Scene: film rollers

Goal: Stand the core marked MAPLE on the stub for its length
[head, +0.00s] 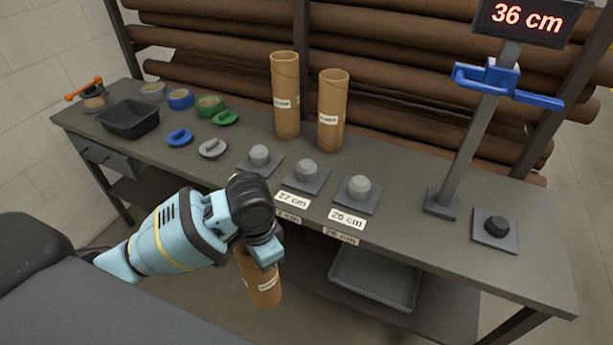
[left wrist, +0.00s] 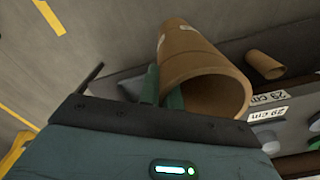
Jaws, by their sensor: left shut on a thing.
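My left gripper (head: 266,254) is shut on a brown cardboard core (head: 262,284), held in front of the bench edge; its white label is too small to read. In the left wrist view the gripper's fingers (left wrist: 163,92) grip the wall of this core (left wrist: 205,65), whose open end shows. Two more labelled cores, one taller (head: 285,95) and one shorter (head: 332,110), stand upright at the back of the bench; I cannot read their names. Grey stubs (head: 260,157), (head: 306,172) and (head: 358,188) stand on square plates. My right gripper is out of view.
Length cards (head: 346,218) lie before the stubs; one is hidden by my arm. A post with a blue slider (head: 510,85) and a display (head: 527,17) reading 36 cm stands right, beside a dark stub (head: 495,228). A black bin (head: 128,118) and tape rolls sit left.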

